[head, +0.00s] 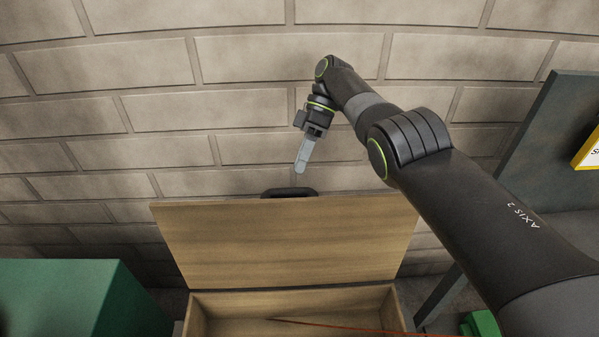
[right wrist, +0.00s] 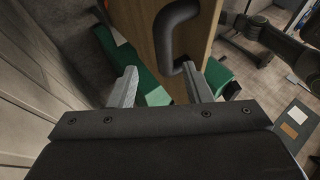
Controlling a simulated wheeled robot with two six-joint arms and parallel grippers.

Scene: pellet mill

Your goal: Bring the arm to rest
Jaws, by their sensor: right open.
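My right arm comes in from the right in the head view and bends down in front of the block wall. My right gripper (head: 300,168) hangs just above the black handle (head: 289,192) on the top edge of the raised wooden lid (head: 290,240). In the right wrist view its two grey fingers (right wrist: 160,88) stand apart with nothing held between them. The handle also shows there (right wrist: 172,35), beyond the fingers; whether they touch it I cannot tell. The lid stands open on the wooden box (head: 290,305). My left gripper is not in view.
A thin reddish-brown rod or cable (head: 350,327) lies across the box. A green block-shaped body (head: 70,295) stands at the left. A dark grey panel (head: 545,135) with a yellow-edged sign (head: 588,150) stands at the right. The block wall (head: 240,70) is close behind.

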